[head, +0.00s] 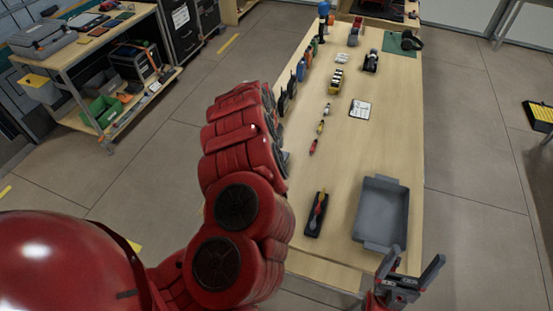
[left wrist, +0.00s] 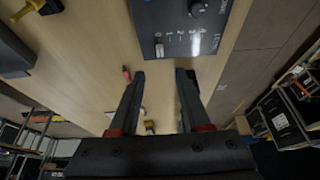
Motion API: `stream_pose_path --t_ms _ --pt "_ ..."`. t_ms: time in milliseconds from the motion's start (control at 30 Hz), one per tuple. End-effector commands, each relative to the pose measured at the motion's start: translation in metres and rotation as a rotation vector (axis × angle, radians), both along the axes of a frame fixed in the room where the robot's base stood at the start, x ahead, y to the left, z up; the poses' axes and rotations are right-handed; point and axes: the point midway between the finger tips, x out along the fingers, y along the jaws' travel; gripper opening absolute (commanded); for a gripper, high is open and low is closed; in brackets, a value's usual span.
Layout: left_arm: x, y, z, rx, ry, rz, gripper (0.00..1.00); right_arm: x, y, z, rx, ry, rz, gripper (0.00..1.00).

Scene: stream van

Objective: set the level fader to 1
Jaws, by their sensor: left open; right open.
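The dark control panel (left wrist: 190,25) lies on the wooden table at the top middle of the left wrist view. It has a small numbered scale and a knob. The pale level fader cap (left wrist: 159,50) sits near the 0 end of the scale. My left gripper (left wrist: 161,74) is open and empty, with its fingertips just short of the panel's near edge in the picture. In the head view my left arm hides that gripper and most of the panel area. My right gripper (head: 413,264) is open and empty beyond the table's near right corner.
A grey tray (head: 404,215) and a dark holder with a screwdriver-like tool (head: 316,215) stand on the near part of the table (head: 345,160). A white card (head: 360,108) and several small items lie farther back. The middle of the table is mostly clear.

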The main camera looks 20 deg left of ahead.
Motion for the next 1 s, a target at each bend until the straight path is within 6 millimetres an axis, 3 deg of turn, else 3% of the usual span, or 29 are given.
stream_pose_path --t_ms 33,233,467,1000 --pt "0.001 0.002 -0.014 0.0 0.005 0.001 0.47 0.0 0.0 -0.012 0.0 0.0 0.0 0.8" --pt "0.012 0.002 -0.041 0.003 0.006 0.001 0.47 0.0 0.0 -0.029 0.0 0.0 0.0 0.8" --pt "0.023 0.001 -0.067 0.003 0.007 0.0 0.47 0.0 0.0 -0.026 0.0 0.0 0.0 0.8" --pt "0.035 -0.001 -0.089 0.0 0.003 0.001 0.47 0.0 0.0 -0.021 0.0 0.0 0.0 0.8"
